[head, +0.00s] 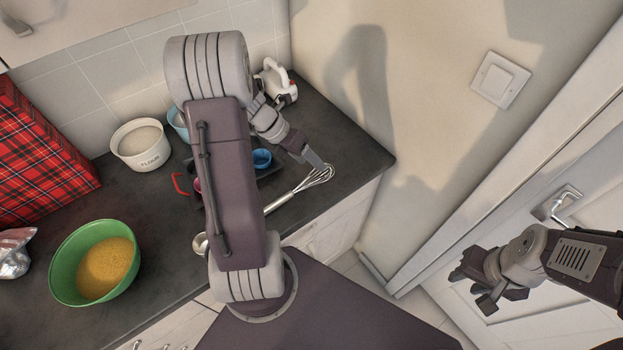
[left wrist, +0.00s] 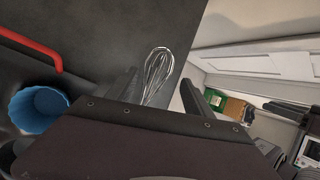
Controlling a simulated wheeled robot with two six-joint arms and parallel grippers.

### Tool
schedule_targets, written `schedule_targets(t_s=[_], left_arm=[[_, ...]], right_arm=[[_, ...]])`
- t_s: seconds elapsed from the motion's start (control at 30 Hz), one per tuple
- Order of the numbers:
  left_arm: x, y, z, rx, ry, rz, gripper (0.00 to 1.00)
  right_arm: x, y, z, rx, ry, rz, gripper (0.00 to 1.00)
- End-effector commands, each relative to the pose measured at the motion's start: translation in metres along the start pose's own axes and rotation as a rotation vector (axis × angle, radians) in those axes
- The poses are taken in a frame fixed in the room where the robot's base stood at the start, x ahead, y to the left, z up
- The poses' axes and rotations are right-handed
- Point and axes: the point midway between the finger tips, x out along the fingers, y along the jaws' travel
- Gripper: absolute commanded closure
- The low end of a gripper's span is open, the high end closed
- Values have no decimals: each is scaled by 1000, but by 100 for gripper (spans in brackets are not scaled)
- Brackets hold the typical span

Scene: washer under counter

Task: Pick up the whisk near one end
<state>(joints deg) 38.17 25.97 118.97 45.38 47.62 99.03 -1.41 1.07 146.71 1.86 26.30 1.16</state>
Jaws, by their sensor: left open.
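The metal whisk (head: 283,201) lies on the dark counter near its right edge, its wire loops toward the upper right and its handle toward the lower left. My left gripper (head: 313,160) is above the wire end. In the left wrist view the whisk's wire loops (left wrist: 157,66) show beyond and between the two spread fingers of my left gripper (left wrist: 160,92), which is open and empty. The handle is hidden there by the gripper body. My right gripper (head: 476,286) is open and empty, off to the right in front of the white door.
A blue cup (head: 261,158) and a red-handled item (head: 179,184) sit left of the whisk. A flour bowl (head: 140,145), a green bowl (head: 66,262) and a white mixer (head: 275,82) stand on the counter (head: 345,150). The wall is close behind.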

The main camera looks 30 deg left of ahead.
Motion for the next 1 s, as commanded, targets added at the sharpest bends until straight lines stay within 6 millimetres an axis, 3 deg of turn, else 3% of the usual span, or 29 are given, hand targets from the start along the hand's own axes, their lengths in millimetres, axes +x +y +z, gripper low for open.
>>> schedule_targets(t_s=[0.17, 0.4, 0.67, 0.83, 1.0], left_arm=[[14, 0, -1, 2, 2, -1, 40], [54, 2, -2, 4, 3, 0, 40], [58, 2, -1, 3, 1, 2, 40], [58, 2, -1, 4, 1, 2, 84], [58, 2, -1, 4, 1, 2, 87]], right_arm=[[2, 0, 0, 0, 0, 0, 64], [9, 0, 1, 0, 0, 0, 64], [9, 0, 1, 0, 0, 0, 64], [9, 0, 1, 0, 0, 0, 64], [9, 0, 1, 0, 0, 0, 64]])
